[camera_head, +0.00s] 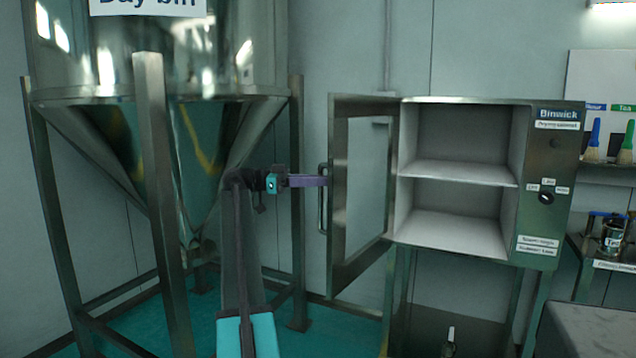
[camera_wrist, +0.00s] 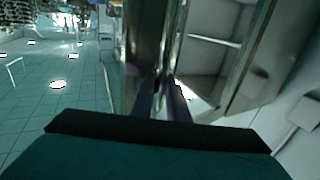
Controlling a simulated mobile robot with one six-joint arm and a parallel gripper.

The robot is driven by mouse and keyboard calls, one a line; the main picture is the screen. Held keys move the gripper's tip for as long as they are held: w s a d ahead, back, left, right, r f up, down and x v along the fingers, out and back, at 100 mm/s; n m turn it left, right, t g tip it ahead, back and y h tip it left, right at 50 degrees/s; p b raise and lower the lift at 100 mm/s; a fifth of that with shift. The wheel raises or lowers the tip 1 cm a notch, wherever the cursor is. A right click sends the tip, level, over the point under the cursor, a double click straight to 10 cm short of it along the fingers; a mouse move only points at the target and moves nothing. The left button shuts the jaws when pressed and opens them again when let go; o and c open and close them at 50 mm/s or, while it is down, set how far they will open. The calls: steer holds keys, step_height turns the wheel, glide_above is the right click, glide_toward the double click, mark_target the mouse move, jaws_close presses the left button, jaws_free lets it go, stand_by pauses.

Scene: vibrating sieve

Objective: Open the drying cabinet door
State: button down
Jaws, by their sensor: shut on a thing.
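The drying cabinet (camera_head: 545,190) stands right of centre in the head view, its two inner shelves showing empty. Its door (camera_head: 345,200) is hinged on the left side of the cabinet and stands swung wide open, with a window in a metal frame. A vertical bar handle (camera_head: 322,215) is on the door's outer left edge. My gripper (camera_head: 322,181) is at the handle and shut on it. In the wrist view, my gripper's fingers (camera_wrist: 162,103) reach to the door's edge (camera_wrist: 172,45); the grip itself is partly hidden there.
A large steel day bin (camera_head: 180,60) on legs stands left, close behind my arm. In the wrist view, open tiled floor (camera_wrist: 60,110) lies left.

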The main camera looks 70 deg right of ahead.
steer(key=shift+d+r, duration=0.15)
steer(key=shift+d, duration=0.05)
steer(key=c, duration=1.7)
jaws_free()
steer(key=shift+s, duration=0.1)
steer(key=shift+a, duration=0.1)
steer(key=shift+w, duration=0.3)
steer(key=p+v, duration=0.2)
steer(key=v, duration=1.1)
steer(key=shift+w, duration=0.2)
